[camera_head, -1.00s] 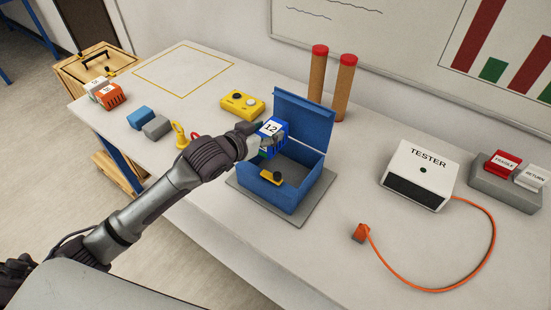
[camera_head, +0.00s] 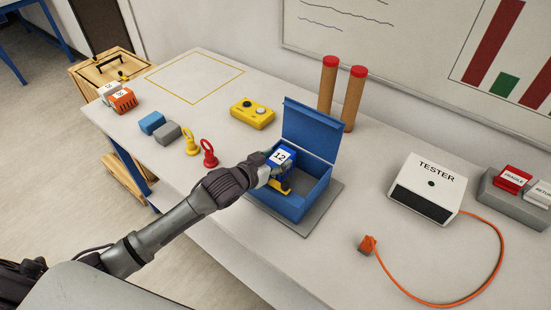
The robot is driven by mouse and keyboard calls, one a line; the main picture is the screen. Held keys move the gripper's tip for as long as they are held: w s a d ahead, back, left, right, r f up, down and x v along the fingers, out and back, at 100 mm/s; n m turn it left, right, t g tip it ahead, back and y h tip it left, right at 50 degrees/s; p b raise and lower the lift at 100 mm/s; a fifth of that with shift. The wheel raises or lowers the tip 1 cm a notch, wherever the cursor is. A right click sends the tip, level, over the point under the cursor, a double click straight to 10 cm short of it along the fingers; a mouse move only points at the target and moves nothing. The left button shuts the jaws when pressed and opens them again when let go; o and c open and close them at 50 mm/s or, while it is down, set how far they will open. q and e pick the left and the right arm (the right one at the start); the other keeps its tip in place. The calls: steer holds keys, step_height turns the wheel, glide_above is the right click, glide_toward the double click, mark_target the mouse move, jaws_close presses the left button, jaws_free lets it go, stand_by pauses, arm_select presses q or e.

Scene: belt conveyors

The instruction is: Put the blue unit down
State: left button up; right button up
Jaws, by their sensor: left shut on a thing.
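The blue unit (camera_head: 280,157) carries a white label reading 12. My left gripper (camera_head: 272,171) is shut on it and holds it at the left part of the open blue box (camera_head: 312,199). The unit's top is near the height of the box's rim; its lower part is hidden by the gripper and the box wall, so I cannot tell whether it touches the floor of the box. My right gripper is not in view.
The box stands on a grey plate (camera_head: 325,212). Red and yellow ringed pieces (camera_head: 209,154) stand left of it. A yellow button box (camera_head: 252,113), two tall red-topped cylinders (camera_head: 340,95) and a white tester (camera_head: 427,187) with an orange cable surround it. A yellow-outlined area (camera_head: 195,77) is empty.

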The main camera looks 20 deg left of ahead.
arm_select(q)
steer(key=shift+f, duration=0.3)
steer(key=o, duration=1.4)
steer(key=shift+o, duration=0.2)
